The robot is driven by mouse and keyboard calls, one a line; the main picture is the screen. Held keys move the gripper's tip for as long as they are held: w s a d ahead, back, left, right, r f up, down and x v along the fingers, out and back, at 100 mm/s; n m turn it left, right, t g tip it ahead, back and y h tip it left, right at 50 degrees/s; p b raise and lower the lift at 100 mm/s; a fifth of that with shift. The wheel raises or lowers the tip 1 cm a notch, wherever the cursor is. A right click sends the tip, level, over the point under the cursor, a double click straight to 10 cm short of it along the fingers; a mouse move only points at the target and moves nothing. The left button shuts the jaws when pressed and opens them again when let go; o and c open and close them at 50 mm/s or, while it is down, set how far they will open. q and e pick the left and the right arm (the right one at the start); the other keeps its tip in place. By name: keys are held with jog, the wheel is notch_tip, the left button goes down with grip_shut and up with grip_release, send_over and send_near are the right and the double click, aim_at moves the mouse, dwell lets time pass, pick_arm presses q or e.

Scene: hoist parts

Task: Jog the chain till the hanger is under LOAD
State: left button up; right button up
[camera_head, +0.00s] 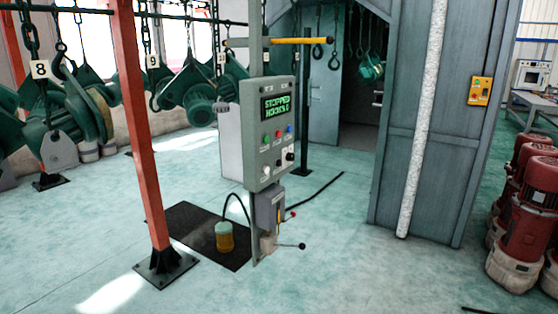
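A grey control panel (255,150) stands on a post in the middle. Its green-lit display (276,107) reads "STOPPED" above a line that looks like "HOOK" and a character I cannot read surely. Below are green (266,139), red (278,134) and blue (290,129) buttons and a black knob (290,156). Hangers with green hoist parts hang from an overhead rail at the left. One tag (40,69) reads 8, another (153,61) reads 9. A third tag beside the post is partly hidden. No LOAD marking is legible. Neither gripper is in view.
A red post (142,130) stands left of the panel. A yellow-ended bar (300,41) crosses above it. A black mat (190,225) with a yellow-green pedal-like item (224,237) lies below. A grey cabinet (405,120) and red motors (527,225) are right. The front floor is clear.

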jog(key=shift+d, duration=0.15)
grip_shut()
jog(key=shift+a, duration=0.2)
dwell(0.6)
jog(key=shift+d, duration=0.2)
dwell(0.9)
